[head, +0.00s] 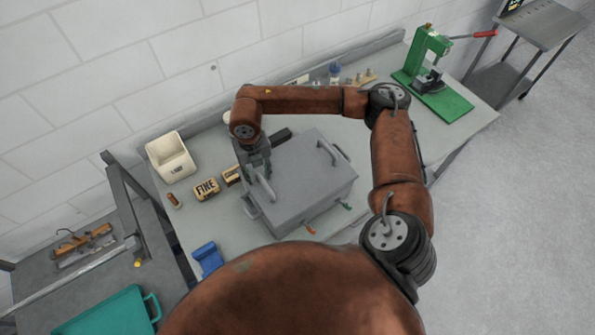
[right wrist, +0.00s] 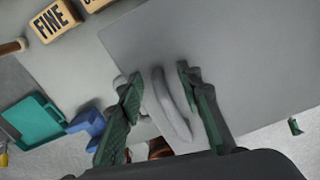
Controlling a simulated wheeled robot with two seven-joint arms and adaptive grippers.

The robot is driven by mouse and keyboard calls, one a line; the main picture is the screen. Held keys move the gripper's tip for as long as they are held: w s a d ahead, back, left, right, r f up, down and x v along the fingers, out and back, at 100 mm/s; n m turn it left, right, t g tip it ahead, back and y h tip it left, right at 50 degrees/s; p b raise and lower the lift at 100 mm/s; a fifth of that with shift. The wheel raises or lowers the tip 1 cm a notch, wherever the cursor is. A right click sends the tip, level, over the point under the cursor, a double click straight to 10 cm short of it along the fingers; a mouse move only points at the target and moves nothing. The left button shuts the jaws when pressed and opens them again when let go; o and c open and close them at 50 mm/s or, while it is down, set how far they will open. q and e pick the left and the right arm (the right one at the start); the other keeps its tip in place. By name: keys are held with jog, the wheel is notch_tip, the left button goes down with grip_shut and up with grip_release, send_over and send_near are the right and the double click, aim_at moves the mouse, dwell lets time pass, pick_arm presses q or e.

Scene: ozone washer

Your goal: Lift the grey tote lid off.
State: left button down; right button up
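The grey tote (head: 300,212) stands on the workbench in the middle of the head view. Its flat grey lid (head: 300,165) is on it and also fills much of the right wrist view (right wrist: 235,50). The lid has a left loop handle (head: 264,188) and a right loop handle (head: 327,151). My right gripper (head: 258,168) is over the left handle. In the right wrist view its green-padded fingers (right wrist: 158,78) are apart, one on each side of the handle (right wrist: 172,108), with visible gaps. My left gripper is not in view.
A white bin (head: 170,158), a block marked FINE (head: 206,189) and a blue item (head: 208,258) are left of the tote. A green press (head: 432,75) stands at the bench's far right. Bare bench (head: 440,135) shows beside the press.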

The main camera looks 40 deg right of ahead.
grip_shut()
dwell(0.8)
